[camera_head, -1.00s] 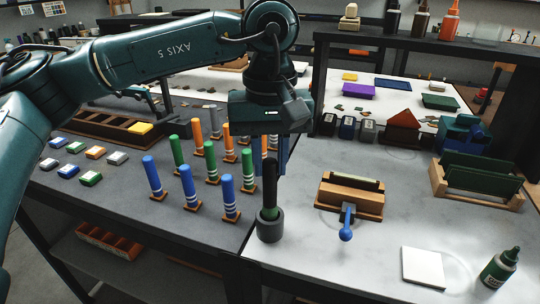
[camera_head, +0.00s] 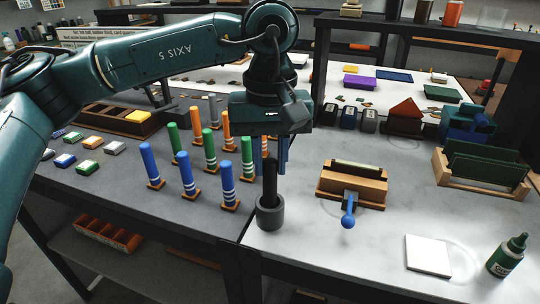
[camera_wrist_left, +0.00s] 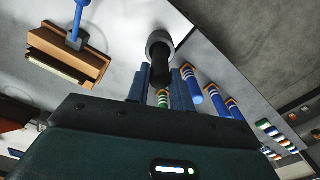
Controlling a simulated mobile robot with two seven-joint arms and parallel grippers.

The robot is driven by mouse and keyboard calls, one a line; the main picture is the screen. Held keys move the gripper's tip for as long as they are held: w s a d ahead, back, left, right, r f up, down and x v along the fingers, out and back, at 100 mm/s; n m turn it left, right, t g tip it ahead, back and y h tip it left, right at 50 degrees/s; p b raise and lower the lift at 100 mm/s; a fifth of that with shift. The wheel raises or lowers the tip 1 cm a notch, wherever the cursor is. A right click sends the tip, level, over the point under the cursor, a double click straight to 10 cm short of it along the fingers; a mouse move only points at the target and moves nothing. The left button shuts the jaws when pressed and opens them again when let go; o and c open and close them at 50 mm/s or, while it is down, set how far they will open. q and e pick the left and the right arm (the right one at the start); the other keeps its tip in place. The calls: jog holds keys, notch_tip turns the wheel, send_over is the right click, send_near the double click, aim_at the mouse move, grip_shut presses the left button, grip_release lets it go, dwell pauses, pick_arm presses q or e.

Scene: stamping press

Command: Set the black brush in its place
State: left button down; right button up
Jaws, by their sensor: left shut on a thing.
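The black brush (camera_head: 269,178) stands upright, with its lower end inside a round dark grey cup (camera_head: 270,214) near the front edge of the pale table. My left gripper (camera_head: 270,160) points down from above, with its blue fingers shut on the upper part of the brush. In the left wrist view the brush (camera_wrist_left: 159,66) shows between the two fingers (camera_wrist_left: 161,90) and runs into the cup (camera_wrist_left: 160,40). The brush's lower end is hidden by the cup wall. My right gripper is not in view.
Several blue, green and orange posts (camera_head: 188,174) stand close left of the cup. A wooden block with a blue-knobbed lever (camera_head: 348,210) is to the right. A white tile (camera_head: 428,256) and green bottle (camera_head: 507,256) are at front right. Table between cup and tile is clear.

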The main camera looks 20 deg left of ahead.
pick_arm(q)
jog(key=shift+f+b, duration=0.35)
jog(key=shift+f, duration=0.15)
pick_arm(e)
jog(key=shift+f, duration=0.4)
pick_arm(q)
jog(key=c, duration=1.1)
grip_release()
jog(key=shift+c, duration=0.2)
jog(key=shift+r, duration=0.35)
notch_tip(320, 180, up, 12)
jog(key=p, duration=0.1)
jog(key=shift+r, duration=0.25)
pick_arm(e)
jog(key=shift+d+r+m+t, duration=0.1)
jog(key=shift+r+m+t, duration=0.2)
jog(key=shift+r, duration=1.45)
